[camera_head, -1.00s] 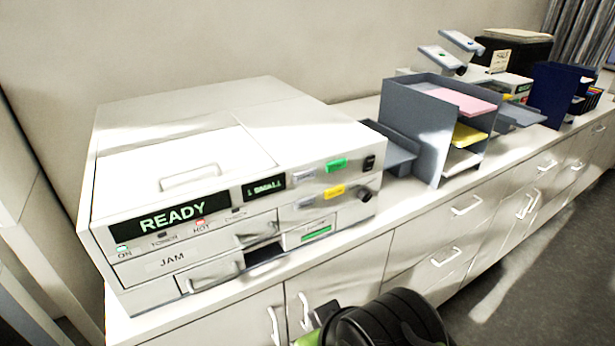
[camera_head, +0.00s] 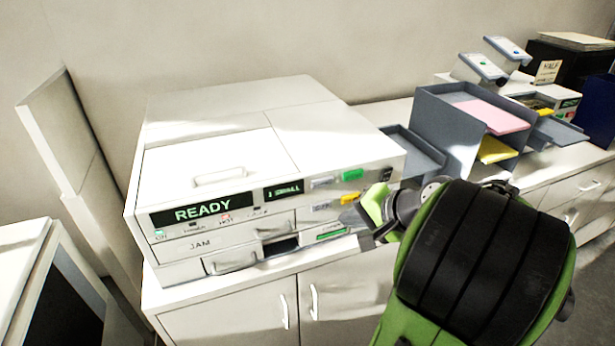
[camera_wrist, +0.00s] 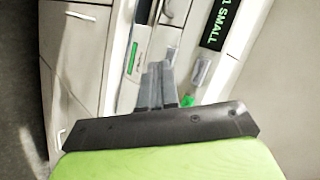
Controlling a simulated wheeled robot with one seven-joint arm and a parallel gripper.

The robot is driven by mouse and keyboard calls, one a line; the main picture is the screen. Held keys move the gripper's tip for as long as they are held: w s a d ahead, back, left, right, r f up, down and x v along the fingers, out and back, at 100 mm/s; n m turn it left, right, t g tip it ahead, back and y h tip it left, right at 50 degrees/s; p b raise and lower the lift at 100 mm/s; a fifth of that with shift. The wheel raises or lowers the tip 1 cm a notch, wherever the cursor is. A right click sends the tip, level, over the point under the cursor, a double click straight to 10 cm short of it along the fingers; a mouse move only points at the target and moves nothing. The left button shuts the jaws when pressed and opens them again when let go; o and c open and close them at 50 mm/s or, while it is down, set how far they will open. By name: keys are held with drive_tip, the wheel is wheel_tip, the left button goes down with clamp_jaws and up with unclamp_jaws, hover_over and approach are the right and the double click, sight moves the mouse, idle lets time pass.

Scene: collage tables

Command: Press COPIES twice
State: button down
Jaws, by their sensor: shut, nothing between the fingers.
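A white copier (camera_head: 215,165) stands on the counter. Its front has a READY display (camera_head: 202,213) and a small display (camera_head: 284,190) reading "1 SMALL". Right of these are an upper grey button (camera_head: 322,182), a green button (camera_head: 352,174), a lower grey button (camera_head: 321,207) and a yellow button (camera_head: 350,198). Their labels are too small to read, so I cannot tell which is COPIES. My gripper (camera_head: 348,214) is shut and empty, in front of the panel's lower right. In the wrist view, the fingers (camera_wrist: 158,76) lie beside a grey button (camera_wrist: 202,72); contact is unclear. They hide part of the panel.
A grey paper tray stack (camera_head: 445,130) with pink and yellow sheets stands right of the copier. Further right are another device (camera_head: 560,95) and a dark box (camera_head: 560,60). White cabinets (camera_head: 230,325) lie below the counter.

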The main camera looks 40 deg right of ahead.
drive_tip(key=shift+w+a, duration=0.1)
drive_tip(key=shift+a, duration=0.05)
drive_tip(key=shift+w+d+p, duration=0.25)
drive_tip(key=shift+w+d, duration=0.2)
drive_tip(key=shift+w, duration=0.95)
drive_tip(key=shift+w+d+p, duration=0.25)
drive_tip(key=shift+w+d, duration=0.15)
drive_tip(key=shift+w, duration=1)
drive_tip(key=shift+w+d+p, duration=0.25)
drive_tip(key=shift+w+d, duration=0.2)
drive_tip(key=shift+w, duration=0.95)
drive_tip(key=shift+w+d+p, duration=0.1)
drive_tip(key=shift+w+p, duration=0.2)
drive_tip(key=shift+w, duration=0.1)
drive_tip(key=shift+w+d, duration=0.15)
drive_tip(key=shift+w, duration=0.25)
drive_tip(key=shift+s+a, duration=0.3)
drive_tip(key=shift+s, duration=0.55)
drive_tip(key=shift+f, duration=0.1)
drive_tip(key=shift+s+a+b, duration=0.15)
drive_tip(key=shift+s+a, duration=0.1)
drive_tip(key=shift+s, duration=0.55)
drive_tip(key=shift+s+a+b, duration=0.1)
drive_tip(key=shift+s+a, duration=0.1)
drive_tip(key=shift+s, duration=0.6)
drive_tip(key=shift+s+a+b, duration=0.15)
drive_tip(key=shift+s+a, duration=0.1)
drive_tip(key=shift+s, duration=0.55)
